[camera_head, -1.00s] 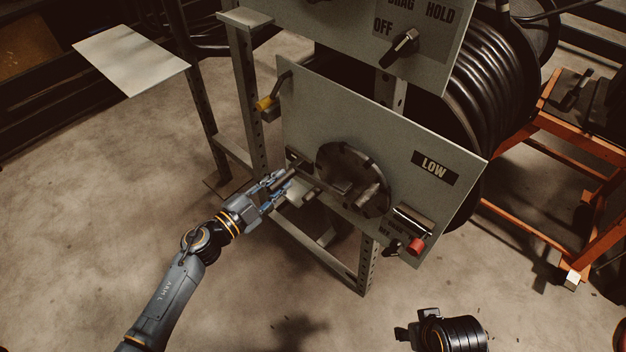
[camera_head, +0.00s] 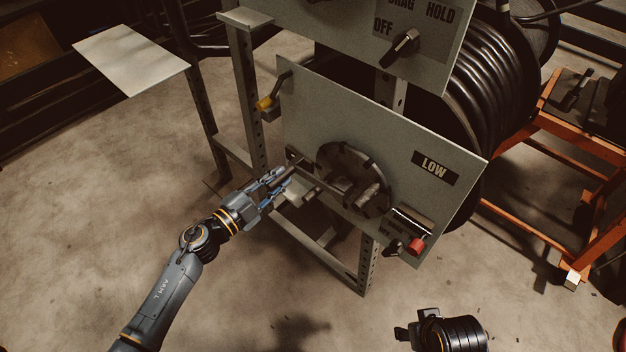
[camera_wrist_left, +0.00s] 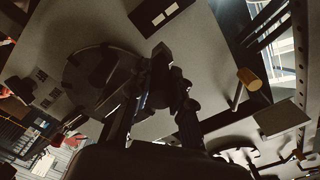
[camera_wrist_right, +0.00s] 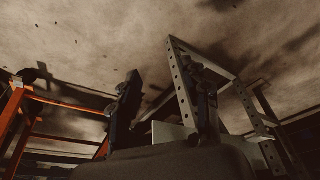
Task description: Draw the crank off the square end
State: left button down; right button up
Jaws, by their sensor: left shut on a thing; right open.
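My left gripper (camera_head: 277,184) is shut on the dark grip of the crank (camera_head: 318,182), in front of the lower grey panel. The crank's arm runs right from the grip towards the dark round plate (camera_head: 360,165) on that panel. In the left wrist view, the fingers (camera_wrist_left: 158,100) close around a dark piece, with the round plate (camera_wrist_left: 88,68) behind. The square end cannot be made out, and I cannot tell whether the crank still sits on it. My right gripper (camera_wrist_right: 163,105) is open and empty; in the head view only part of its arm shows, bottom right.
The panel carries a LOW label (camera_head: 434,168), a red-ended lever (camera_head: 416,246) and a yellow-gripped lever (camera_head: 266,102). Above is a panel with a black knob (camera_head: 404,43). A hose reel (camera_head: 490,85) and orange stand (camera_head: 575,140) are right. Floor in front is clear.

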aim_at(268, 187)
dwell(0.4)
pick_arm(q)
jog(key=shift+s+a, duration=0.45)
jog(key=shift+s, duration=0.1)
jog(key=shift+s+a, duration=0.15)
jog(key=shift+s, duration=0.05)
jog(key=shift+s+a+p, duration=0.3)
jog(key=shift+s, duration=0.1)
jog(key=shift+s+a, duration=0.2)
pick_arm(e)
notch_tip(268, 187, down, 3)
jog(key=shift+a+r, duration=0.1)
jog(key=shift+r, duration=0.1)
jog(key=shift+f, duration=0.1)
